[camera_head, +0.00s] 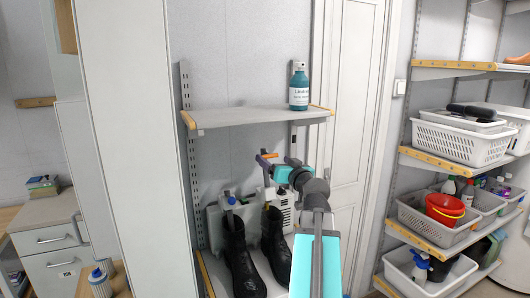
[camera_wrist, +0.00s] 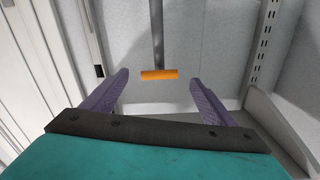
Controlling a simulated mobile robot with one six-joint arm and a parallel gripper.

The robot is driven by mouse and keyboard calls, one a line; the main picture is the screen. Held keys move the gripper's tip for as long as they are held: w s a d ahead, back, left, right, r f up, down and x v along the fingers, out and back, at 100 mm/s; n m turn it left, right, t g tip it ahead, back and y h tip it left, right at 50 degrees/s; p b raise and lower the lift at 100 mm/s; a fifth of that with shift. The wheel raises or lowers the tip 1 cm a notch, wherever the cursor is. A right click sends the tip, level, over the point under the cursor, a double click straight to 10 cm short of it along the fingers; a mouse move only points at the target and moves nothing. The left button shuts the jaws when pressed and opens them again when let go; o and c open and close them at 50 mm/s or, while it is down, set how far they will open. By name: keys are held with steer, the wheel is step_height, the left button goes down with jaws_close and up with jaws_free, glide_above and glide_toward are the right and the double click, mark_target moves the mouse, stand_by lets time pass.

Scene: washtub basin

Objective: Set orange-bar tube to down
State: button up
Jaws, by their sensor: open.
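The orange bar (camera_head: 269,155) shows beside my fingertips in the head view, above the right black boot (camera_head: 274,256). In the wrist view the orange bar (camera_wrist: 158,75) lies crosswise, centred ahead of the gap between my fingers, with a grey tube running from it toward the top of the picture. My gripper (camera_head: 266,163) is open, its two purple fingers spread on either side of the bar's line in the wrist view (camera_wrist: 159,80). I cannot tell whether the bar is between the fingertips or just beyond them. No contact is visible.
A shelf (camera_head: 250,117) with a teal bottle (camera_head: 299,88) is above my gripper. A left black boot (camera_head: 238,262) stands below, with a blue-topped part (camera_head: 231,200) over it. A white door (camera_head: 355,110) is behind my arm. Shelves with baskets (camera_head: 460,142) stand at the right.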

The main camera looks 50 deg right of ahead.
steer(key=p, duration=0.2)
glide_above(267, 176)
steer(key=shift+w, duration=0.2)
stand_by(0.4)
steer(key=c, duration=1.5)
steer(key=f+b, duration=0.3)
steer(key=s+f+b, duration=0.1)
steer(key=f+b, duration=0.1)
steer(key=b, duration=0.2)
steer(key=s+f+b, duration=0.1)
steer(key=f+b, duration=0.2)
steer(key=b, duration=0.1)
steer(key=shift+s+a+f, duration=0.15)
steer(key=shift+a+f, duration=0.2)
steer(key=shift+a, duration=0.05)
steer(key=o, duration=1.5)
